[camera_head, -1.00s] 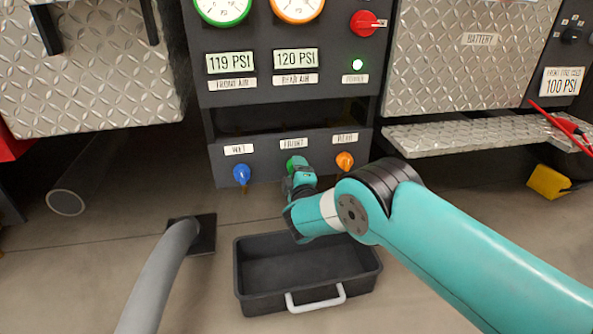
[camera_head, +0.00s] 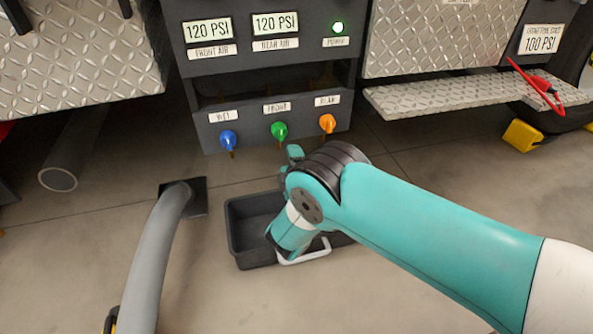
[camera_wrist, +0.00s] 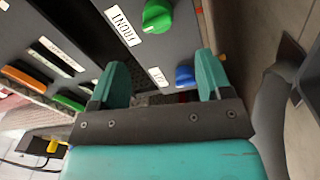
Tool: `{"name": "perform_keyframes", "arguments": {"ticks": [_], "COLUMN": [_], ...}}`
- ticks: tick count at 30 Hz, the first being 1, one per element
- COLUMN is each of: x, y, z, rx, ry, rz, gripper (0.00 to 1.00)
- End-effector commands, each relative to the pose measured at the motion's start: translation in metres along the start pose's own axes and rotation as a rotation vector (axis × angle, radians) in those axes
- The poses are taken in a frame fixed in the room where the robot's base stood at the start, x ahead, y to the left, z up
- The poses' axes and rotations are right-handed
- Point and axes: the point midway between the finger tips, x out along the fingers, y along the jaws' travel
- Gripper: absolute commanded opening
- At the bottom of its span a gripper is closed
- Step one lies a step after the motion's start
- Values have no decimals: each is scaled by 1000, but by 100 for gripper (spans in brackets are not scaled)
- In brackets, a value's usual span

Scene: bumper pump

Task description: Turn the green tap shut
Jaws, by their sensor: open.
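The green tap (camera_head: 279,130) sits on the dark lower panel under the label FRONT, between the blue tap (camera_head: 228,139) and the orange tap (camera_head: 327,123). In the wrist view the green tap (camera_wrist: 157,16) is at the top with a small white mark on its face, beyond my fingers. The blue tap (camera_wrist: 185,76) shows between the fingers, farther off. My gripper (camera_wrist: 162,78) is open and empty. In the head view my gripper (camera_head: 293,153) is just below and right of the green tap, apart from it, and mostly hidden by my arm.
A black tray (camera_head: 246,232) with a white handle lies on the floor below the panel, partly behind my arm. A grey hose (camera_head: 157,256) stands at the left. A metal step (camera_head: 470,98) juts out at the right. A yellow chock (camera_head: 522,135) is on the floor.

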Motion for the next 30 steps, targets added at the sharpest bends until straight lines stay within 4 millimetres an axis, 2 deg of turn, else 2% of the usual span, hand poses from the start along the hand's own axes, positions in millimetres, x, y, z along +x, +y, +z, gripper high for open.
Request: {"name": "perform_keyframes", "arguments": {"ticks": [1,3,17,24,30], "x": [-7,-8,-34,-56,-62], "y": [6,8,8,3,0], "z": [-3,-4,-2,-2,-1], "rx": [-2,1,1,0,2], "ry": [3,2,1,1,1], "rz": [-3,0,0,-1,0], "gripper": [72,72,72,72,72]}}
